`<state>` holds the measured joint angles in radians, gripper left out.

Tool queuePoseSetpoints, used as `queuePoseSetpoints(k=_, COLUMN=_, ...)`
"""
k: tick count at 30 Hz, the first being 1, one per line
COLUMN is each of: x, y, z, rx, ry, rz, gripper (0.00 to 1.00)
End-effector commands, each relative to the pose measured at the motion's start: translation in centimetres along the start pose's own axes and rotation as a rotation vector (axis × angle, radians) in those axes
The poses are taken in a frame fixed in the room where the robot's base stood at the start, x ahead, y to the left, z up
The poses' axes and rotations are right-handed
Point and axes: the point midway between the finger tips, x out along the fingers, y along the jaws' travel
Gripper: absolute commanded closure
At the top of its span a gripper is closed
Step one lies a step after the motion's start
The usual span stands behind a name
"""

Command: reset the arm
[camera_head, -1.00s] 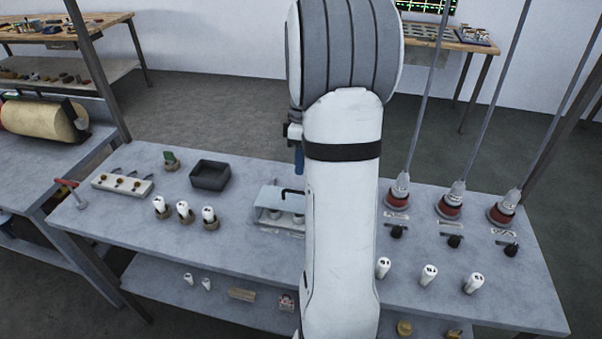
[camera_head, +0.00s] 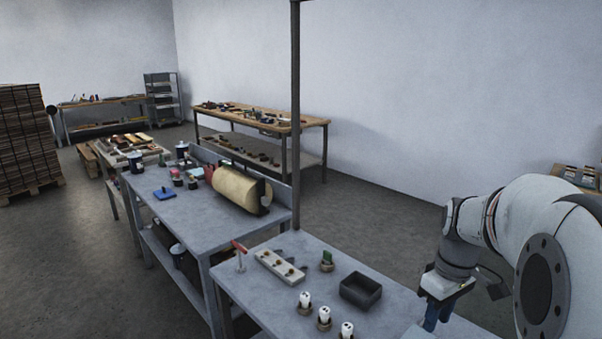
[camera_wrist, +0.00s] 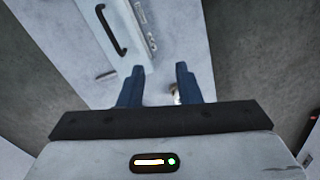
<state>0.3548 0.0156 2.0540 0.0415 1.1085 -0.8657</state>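My gripper (camera_head: 436,316) hangs from my white arm at the lower right of the head view, its blue fingers pointing down near the grey workbench (camera_head: 385,318). In the wrist view my gripper (camera_wrist: 160,70) has its two blue fingers apart with nothing held between them. A light box with a black handle (camera_wrist: 112,32) lies beyond the left fingertip. A small pale thing shows beside the right finger, too small to tell what it is.
A dark square tray (camera_head: 361,291), three white cylinders in holders (camera_head: 324,315), a pale block with knobs (camera_head: 280,266) and a red-handled lever (camera_head: 240,253) stand on the bench. A thin post (camera_head: 295,120) rises behind. A bench with a cream roll (camera_head: 238,188) stands left.

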Motion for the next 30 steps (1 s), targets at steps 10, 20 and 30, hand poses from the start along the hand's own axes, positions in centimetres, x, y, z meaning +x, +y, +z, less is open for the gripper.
queuePoseSetpoints(k=10, x=-0.9, y=-12.6, z=2.6, rx=0.329, ry=0.176, rz=0.119, gripper=0.69)
queuePoseSetpoints(k=20, x=0.2, y=-16.4, z=4.6, rx=0.481, ry=0.272, rz=0.120, gripper=0.69)
queuePoseSetpoints(k=30, x=0.2, y=-16.5, z=4.6, rx=0.487, ry=0.273, rz=0.119, gripper=0.69)
